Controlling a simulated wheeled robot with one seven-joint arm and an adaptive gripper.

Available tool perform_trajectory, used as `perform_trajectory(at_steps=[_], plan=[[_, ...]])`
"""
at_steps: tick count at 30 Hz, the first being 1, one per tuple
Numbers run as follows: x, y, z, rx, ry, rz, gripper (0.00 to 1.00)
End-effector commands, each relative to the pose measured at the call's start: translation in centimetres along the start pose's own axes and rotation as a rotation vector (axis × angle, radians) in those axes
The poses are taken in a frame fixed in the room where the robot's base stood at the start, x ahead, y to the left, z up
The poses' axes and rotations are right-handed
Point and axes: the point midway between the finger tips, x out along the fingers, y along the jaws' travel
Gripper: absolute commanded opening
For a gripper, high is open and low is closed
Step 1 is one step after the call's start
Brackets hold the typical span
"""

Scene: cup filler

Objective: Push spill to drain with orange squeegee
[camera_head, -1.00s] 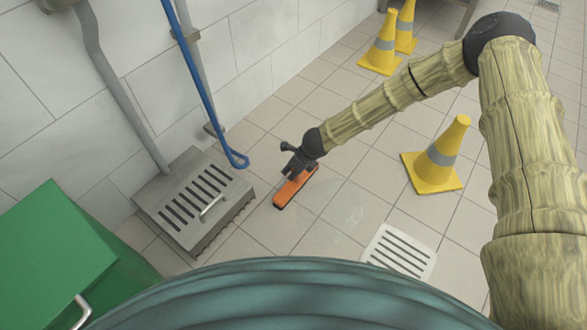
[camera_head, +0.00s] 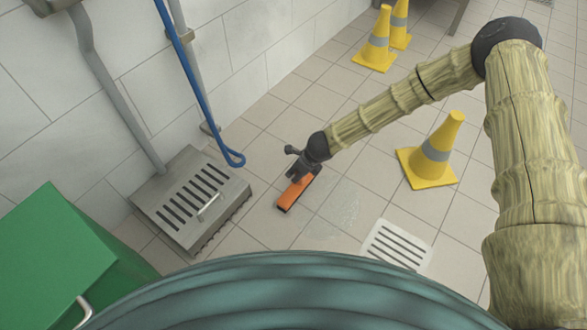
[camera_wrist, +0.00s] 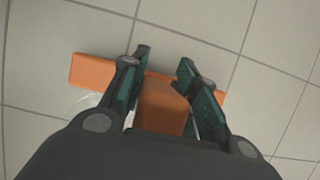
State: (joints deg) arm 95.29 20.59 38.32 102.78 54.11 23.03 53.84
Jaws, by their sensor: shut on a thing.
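The orange squeegee (camera_head: 295,192) is on or just above the floor tiles, left of the spill. My gripper (camera_head: 300,172) is above it. In the wrist view, my gripper (camera_wrist: 165,85) is shut on the squeegee's orange block-like grip, with its long head (camera_wrist: 95,73) reaching out past both fingers. The spill (camera_head: 341,208) is a faint clear wet patch to the right of the squeegee; a bit of it (camera_wrist: 85,103) seems to show at the left in the wrist view. The white slotted drain (camera_head: 398,246) lies in the floor, to the lower right of the spill.
A yellow cone (camera_head: 434,155) stands on the floor above the drain in the picture, with more cones (camera_head: 375,45) farther back. A grey slotted metal unit (camera_head: 165,190), a blue hose (camera_head: 200,90) and a green box (camera_head: 65,250) are on the left.

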Motion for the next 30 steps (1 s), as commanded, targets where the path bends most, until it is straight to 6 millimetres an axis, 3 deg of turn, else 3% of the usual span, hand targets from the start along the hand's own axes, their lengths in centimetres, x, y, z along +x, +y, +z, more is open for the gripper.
perform_trajectory(at_steps=[30], plan=[[-1.4,0.0,-3.9,0.001,0.000,0.000,0.00]])
